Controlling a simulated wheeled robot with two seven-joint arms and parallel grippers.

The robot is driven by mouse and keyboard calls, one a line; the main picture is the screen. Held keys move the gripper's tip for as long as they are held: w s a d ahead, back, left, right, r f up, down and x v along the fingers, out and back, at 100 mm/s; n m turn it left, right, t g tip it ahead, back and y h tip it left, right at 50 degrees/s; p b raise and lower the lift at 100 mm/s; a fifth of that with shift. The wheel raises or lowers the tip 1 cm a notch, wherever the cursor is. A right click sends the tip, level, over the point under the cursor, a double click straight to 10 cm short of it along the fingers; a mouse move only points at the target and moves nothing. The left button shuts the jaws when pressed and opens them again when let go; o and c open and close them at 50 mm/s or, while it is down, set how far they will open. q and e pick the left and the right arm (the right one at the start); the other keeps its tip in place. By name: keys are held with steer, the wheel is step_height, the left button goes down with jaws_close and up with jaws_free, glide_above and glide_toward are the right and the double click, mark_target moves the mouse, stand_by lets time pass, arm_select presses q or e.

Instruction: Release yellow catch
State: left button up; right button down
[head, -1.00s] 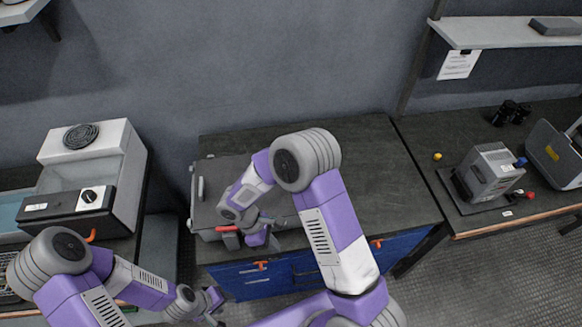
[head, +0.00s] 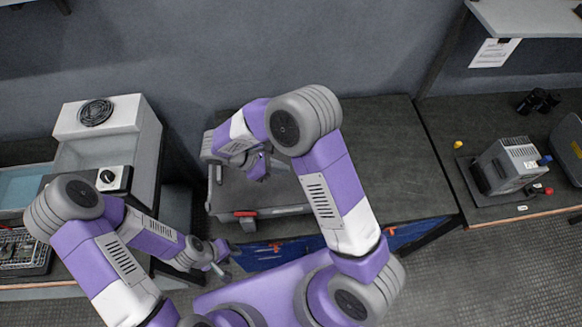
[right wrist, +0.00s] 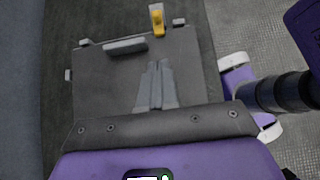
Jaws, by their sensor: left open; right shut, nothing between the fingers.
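A grey case (head: 232,198) stands on the dark bench; its lid (right wrist: 100,85) fills the middle of the right wrist view. The yellow catch (right wrist: 157,20) sits at the lid's far edge there, near a grey handle (right wrist: 125,46). In the head view I cannot make out the yellow catch; a red catch (head: 245,214) shows on the case's front. My right gripper (head: 262,168) is shut and empty above the lid, its fingers (right wrist: 157,66) apart from the yellow catch. My left gripper (head: 221,264) is open and empty, low in front of the bench.
The bench top (head: 390,160) right of the case is clear. A grey machine with a knob (head: 108,177) stands at the left. A grey boxy device (head: 510,165) stands on the right bench, with a small yellow item (head: 458,144) near it. Blue drawers (head: 270,256) lie below the bench.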

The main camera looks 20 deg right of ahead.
steer(key=x, duration=0.7)
steer(key=shift+d+f, duration=0.2)
steer(key=shift+f, duration=0.05)
steer(key=d, duration=0.1)
steer(key=s+d, duration=0.1)
steer(key=d, duration=0.1)
steer(key=shift+d+f, duration=0.15)
steer(key=shift+d, duration=0.55)
